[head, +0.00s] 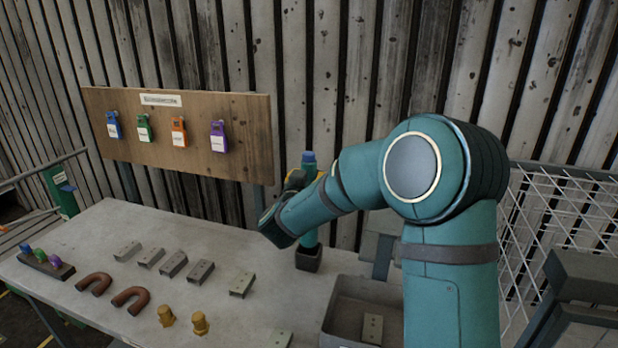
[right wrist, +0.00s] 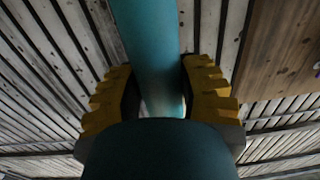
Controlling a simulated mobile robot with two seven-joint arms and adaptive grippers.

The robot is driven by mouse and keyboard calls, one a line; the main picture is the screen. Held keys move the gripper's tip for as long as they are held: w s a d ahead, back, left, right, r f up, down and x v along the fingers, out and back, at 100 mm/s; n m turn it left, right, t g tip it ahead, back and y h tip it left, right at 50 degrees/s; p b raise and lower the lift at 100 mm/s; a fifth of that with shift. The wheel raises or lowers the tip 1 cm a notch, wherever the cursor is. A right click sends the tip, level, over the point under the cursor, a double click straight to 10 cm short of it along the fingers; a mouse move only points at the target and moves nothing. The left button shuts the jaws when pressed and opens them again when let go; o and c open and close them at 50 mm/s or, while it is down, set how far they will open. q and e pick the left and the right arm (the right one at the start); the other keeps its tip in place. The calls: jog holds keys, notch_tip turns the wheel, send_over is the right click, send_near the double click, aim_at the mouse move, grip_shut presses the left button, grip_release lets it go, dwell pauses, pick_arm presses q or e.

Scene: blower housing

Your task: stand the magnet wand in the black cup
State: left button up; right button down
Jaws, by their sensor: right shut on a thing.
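The magnet wand (head: 309,239) is a teal rod with a blue top, roughly upright at the back right of the table. My right gripper (head: 299,180) is shut on it, with yellow finger pads high on the rod. In the right wrist view the teal rod (right wrist: 149,45) runs between the pads of my right gripper (right wrist: 162,92). The small square black cup (head: 308,260) stands on the table directly under the wand. The wand's lower end meets the cup's opening in the picture; I cannot tell how deep it sits. My left gripper is not in view.
A grey bin (head: 343,317) with a metal piece stands right of the cup, below my arm. Several metal brackets (head: 173,264), two brown horseshoe magnets (head: 130,299) and two yellow fittings (head: 199,323) lie on the table (head: 90,235). A wooden tag board (head: 190,135) stands behind.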

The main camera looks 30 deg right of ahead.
jog(key=shift+f+b, duration=0.4)
jog(key=shift+f, duration=0.25)
jog(key=shift+f+b, duration=2.35)
jog(key=shift+f, duration=0.65)
jog(key=shift+c, duration=2.4)
grip_release()
jog(key=v, duration=1.2)
